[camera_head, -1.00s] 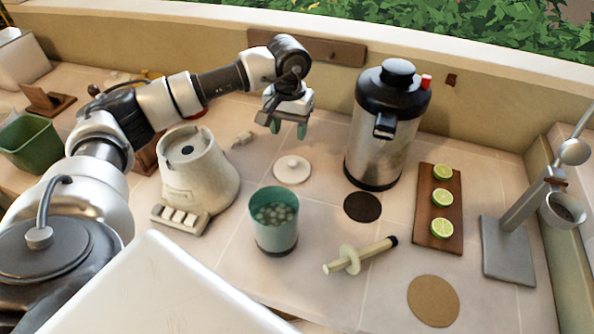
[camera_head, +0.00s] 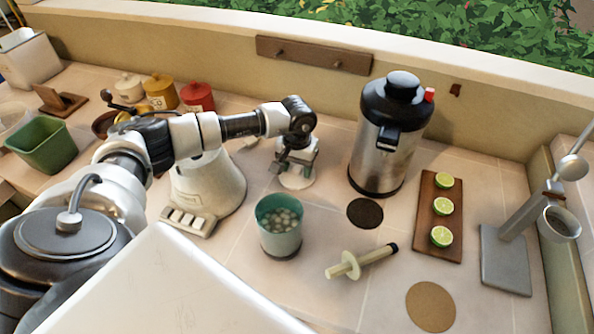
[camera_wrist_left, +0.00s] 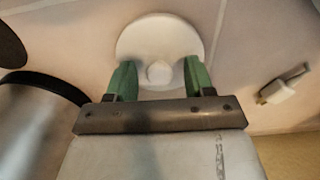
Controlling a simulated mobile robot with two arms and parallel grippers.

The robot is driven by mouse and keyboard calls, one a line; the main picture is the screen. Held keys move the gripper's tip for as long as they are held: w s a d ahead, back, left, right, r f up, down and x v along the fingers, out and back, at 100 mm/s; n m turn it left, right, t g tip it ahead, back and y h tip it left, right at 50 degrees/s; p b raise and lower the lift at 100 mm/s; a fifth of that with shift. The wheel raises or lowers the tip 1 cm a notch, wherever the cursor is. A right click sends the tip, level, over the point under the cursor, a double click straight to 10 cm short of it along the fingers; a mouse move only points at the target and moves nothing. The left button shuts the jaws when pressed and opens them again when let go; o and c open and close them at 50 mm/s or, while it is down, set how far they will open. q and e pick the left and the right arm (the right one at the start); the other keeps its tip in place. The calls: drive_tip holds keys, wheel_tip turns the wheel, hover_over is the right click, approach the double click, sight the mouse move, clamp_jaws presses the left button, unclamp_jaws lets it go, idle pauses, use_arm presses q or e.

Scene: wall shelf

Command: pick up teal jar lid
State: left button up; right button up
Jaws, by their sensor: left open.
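The jar lid (camera_head: 297,184) is a white disc with a small round knob, lying flat on the tiled counter behind the teal jar (camera_head: 280,238). The jar is open and holds pale round pieces. My left gripper (camera_head: 297,168) is right over the lid and partly hides it in the head view. In the left wrist view the lid (camera_wrist_left: 155,38) shows whole in outline, and the green fingers of my left gripper (camera_wrist_left: 159,68) stand open on either side of its knob, with gaps on both sides. My right gripper is not in view.
A steel urn (camera_head: 385,150) stands right of the lid, with a dark round mat (camera_head: 365,213) in front. A cream appliance base (camera_head: 207,185) stands to the left. A handled tool (camera_head: 360,262) and a board (camera_head: 438,215) with limes lie to the right.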

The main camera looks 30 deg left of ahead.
use_arm(q)
drive_tip(key=c, duration=0.9)
drive_tip(key=shift+c, duration=0.3)
